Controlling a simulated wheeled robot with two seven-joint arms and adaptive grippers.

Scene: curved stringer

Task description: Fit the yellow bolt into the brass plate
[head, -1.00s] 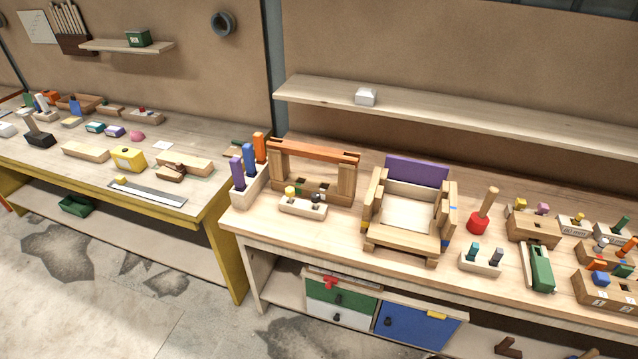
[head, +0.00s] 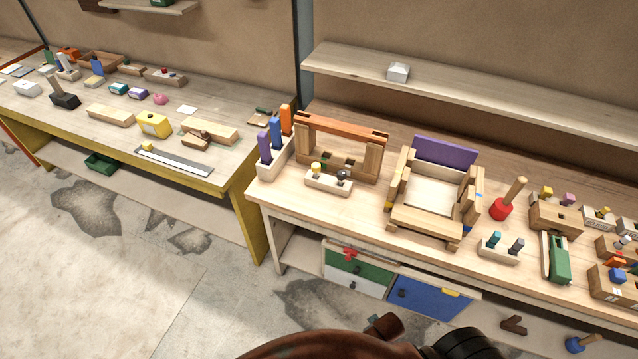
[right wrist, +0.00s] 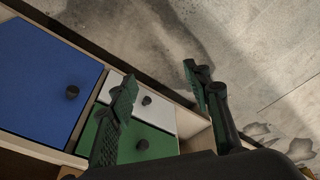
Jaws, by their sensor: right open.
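A small pale wooden block (head: 328,184) stands on the right workbench in the head view. A yellow-headed peg (head: 316,168) and a dark-headed peg (head: 342,175) stand upright in it. Another yellow-headed piece (head: 546,192) sits on a wooden block further right. I cannot tell which is the yellow bolt, and I cannot make out a brass plate. My right gripper (right wrist: 162,88) is open and empty in the right wrist view, in front of the drawers and above the floor, well away from these pieces. My left gripper is not in view.
A cradle-like wooden frame with a purple back (head: 445,151) and a wooden arch (head: 342,126) stand mid-bench. Under the bench are a blue drawer front (head: 425,298) and a green drawer front (head: 355,266), also in the right wrist view (right wrist: 140,140). The floor in front is open.

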